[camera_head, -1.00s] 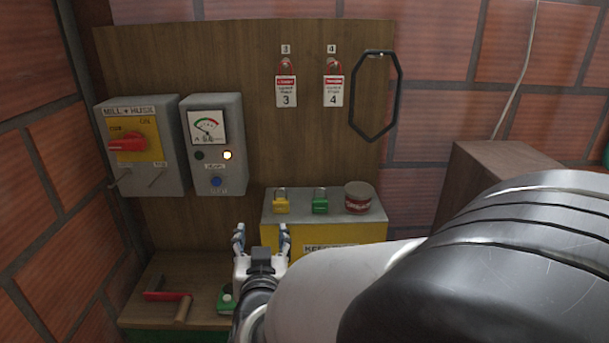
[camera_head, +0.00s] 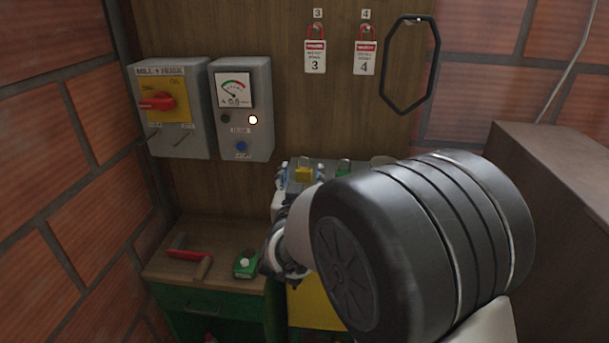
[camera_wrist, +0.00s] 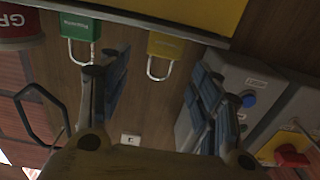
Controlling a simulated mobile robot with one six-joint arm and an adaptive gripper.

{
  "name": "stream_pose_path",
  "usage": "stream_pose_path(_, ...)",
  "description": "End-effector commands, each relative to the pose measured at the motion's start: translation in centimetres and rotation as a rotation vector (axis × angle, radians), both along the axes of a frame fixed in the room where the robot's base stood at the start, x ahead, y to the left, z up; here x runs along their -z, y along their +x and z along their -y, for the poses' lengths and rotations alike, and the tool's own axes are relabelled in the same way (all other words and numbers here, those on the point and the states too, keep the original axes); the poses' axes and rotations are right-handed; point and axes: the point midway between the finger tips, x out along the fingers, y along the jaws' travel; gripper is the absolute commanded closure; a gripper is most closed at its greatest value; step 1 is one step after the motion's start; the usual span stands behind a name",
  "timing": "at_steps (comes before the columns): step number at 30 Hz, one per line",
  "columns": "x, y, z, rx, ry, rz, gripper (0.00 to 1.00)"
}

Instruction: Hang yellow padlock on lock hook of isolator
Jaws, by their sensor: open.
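The yellow padlock (camera_head: 304,174) stands shackle up on top of the yellow and grey box. My gripper (camera_head: 300,176) is open, with a finger showing on each side of the padlock in the head view. In the wrist view, upside down, the yellow padlock (camera_wrist: 166,46) hangs between and beyond the spread fingers of my gripper (camera_wrist: 165,92); I cannot tell whether they touch it. The isolator (camera_head: 172,108) is the grey wall box at left, with a red handle (camera_head: 158,102) on a yellow plate and thin metal rods below. Which rod is the lock hook is unclear.
A green padlock (camera_head: 343,167) stands just right of the yellow one; a red tin (camera_wrist: 18,28) is beyond it. A grey meter box (camera_head: 241,145) is beside the isolator. Red tags (camera_head: 315,57) and a black ring (camera_head: 384,80) hang on the board. A low bench (camera_head: 215,270) holds small items.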

Motion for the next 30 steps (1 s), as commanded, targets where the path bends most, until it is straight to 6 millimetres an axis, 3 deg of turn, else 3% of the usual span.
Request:
stream_pose_path(13, 0.5, 5.1, 0.0, 0.0, -0.001, -0.001, 0.42)
stream_pose_path(21, 0.4, 5.4, 0.0, -0.001, -0.001, -0.001, 0.42)
stream_pose_path(30, 0.4, 5.4, 0.0, -0.001, 0.0, -0.001, 0.61)
